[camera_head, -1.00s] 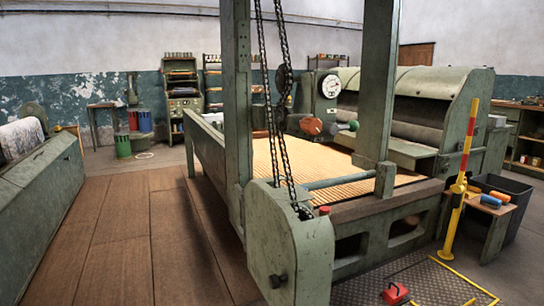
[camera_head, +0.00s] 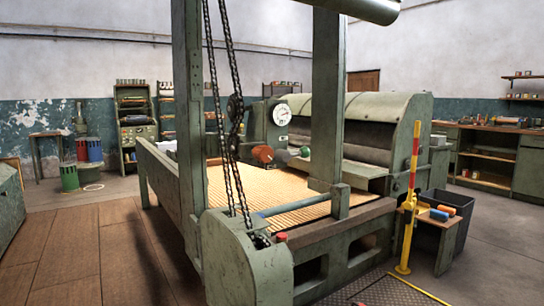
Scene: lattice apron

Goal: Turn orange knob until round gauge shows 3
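The orange knob (camera_head: 262,154) is small and far off, on the machine beyond the near posts and hanging chains. The round gauge (camera_head: 282,115) has a white dial and sits on a green housing above and right of the knob. Its needle and numbers are too small to read. A small green knob (camera_head: 305,152) is to the right of the orange one. My gripper is out of view; a grey-green cylinder at the top edge may be part of my arm.
A large green machine with a slatted bed (camera_head: 265,193) fills the middle. A near post (camera_head: 188,130), chains (camera_head: 228,130) and a second post (camera_head: 326,100) stand before the knob. A yellow and red post (camera_head: 408,205) and a low table (camera_head: 432,228) are at right. Wooden floor (camera_head: 75,235) is clear at left.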

